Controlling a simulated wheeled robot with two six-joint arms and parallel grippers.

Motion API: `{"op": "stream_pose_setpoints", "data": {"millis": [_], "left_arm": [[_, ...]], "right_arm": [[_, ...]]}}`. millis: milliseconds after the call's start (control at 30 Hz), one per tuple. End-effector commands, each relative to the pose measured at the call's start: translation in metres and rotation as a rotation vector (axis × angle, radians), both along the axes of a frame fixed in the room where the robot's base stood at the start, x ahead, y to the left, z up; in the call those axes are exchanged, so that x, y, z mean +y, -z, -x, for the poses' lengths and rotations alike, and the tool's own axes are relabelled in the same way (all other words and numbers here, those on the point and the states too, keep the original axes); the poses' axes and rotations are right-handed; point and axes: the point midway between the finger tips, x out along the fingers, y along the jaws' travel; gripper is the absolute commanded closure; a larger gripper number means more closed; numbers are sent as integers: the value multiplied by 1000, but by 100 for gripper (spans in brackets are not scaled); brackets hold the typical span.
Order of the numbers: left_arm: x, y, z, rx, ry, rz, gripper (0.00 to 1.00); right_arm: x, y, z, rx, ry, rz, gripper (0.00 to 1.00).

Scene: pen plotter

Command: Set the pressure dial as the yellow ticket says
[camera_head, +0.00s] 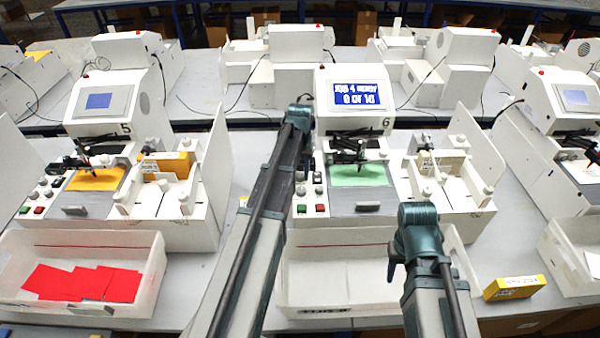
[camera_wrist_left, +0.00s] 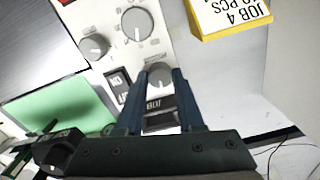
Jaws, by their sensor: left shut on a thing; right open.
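My left gripper (camera_wrist_left: 161,84) is shut on a grey round dial (camera_wrist_left: 160,73) on the white control panel, in the left wrist view. The small print by it is too blurred to read, so I cannot confirm it is the pressure dial. Two other grey dials (camera_wrist_left: 137,24) (camera_wrist_left: 93,46) are beside it. A yellow block with a white label (camera_wrist_left: 230,14), probably the ticket, stands beside the panel; "JOB 4" and "PCS" show, and the rest is cut off. In the head view my left arm hides the gripper and much of the panel (camera_head: 312,196). My right gripper is not visible.
Machine 6 has a blue screen (camera_head: 359,95) reading job 4 ready, 0 of 10. Its bed holds a green sheet (camera_head: 358,175). An empty white bin (camera_head: 330,272) stands in front. A yellow labelled box (camera_head: 514,287) lies right of the bin. Machine 5 (camera_head: 108,100) stands to the left.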

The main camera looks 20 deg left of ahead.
Motion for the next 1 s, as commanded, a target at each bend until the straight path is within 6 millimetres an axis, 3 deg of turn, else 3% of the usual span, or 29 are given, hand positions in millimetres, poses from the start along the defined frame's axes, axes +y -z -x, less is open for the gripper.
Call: {"op": "stream_pose_setpoints", "data": {"millis": [400,967,1000], "left_arm": [[0,0,0,0,183,0,100],[0,0,0,0,210,0,100],[0,0,0,0,210,0,58]], "right_arm": [[0,0,0,0,0,0,53],[0,0,0,0,0,0,53],[0,0,0,0,0,0,53]]}}
